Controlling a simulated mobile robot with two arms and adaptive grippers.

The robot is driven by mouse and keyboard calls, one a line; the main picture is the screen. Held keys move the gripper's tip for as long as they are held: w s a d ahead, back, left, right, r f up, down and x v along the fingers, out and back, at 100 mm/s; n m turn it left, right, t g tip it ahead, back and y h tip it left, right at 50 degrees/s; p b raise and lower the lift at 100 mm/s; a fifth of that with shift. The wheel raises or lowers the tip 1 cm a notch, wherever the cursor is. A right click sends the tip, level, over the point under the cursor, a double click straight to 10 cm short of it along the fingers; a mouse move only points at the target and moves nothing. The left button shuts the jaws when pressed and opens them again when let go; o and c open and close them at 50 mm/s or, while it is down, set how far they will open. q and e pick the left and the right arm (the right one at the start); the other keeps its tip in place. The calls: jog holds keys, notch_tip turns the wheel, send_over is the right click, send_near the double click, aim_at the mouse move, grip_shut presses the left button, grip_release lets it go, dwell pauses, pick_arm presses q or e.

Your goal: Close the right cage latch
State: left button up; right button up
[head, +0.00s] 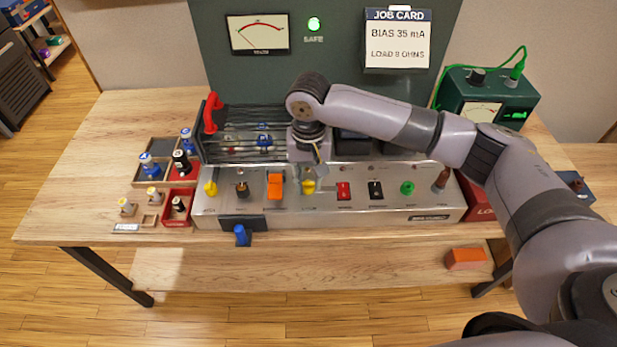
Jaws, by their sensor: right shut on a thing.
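The right cage latch (308,187) is a yellow piece on the silver amp chassis (330,217), right of an orange switch. My right gripper (316,178) points down over it from above and is shut on the latch. The fingers and wrist hide part of the latch, so its exact angle is hard to tell. The left cage latch (210,188), also yellow, is at the chassis's left end. The dark barred cage (240,148) with a red handle (212,113) stands behind the chassis front, its right part hidden by my right arm. My left gripper is not in view.
Compartment trays with several tubes (150,165) lie left of the chassis. Red, black and green controls (407,187) line its right half. A green meter box (487,100) stands at the back right. A blue knob (241,235) sticks out at the front.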

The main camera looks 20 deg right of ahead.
grip_shut()
jog(key=shift+r+p, duration=0.1)
jog(key=shift+p, duration=0.3)
jog(key=n+p, duration=0.8)
jog(key=p, duration=0.2)
jog(key=shift+r+p, duration=0.15)
jog(key=shift+p, duration=0.15)
jog(key=n+p, duration=0.3)
jog(key=n, duration=0.1)
jog(key=n+p, duration=0.1)
jog(key=n, duration=0.2)
jog(key=shift+f+n+p, duration=0.2)
jog(key=shift+n+p, duration=0.3)
jog(key=shift+n, duration=0.9)
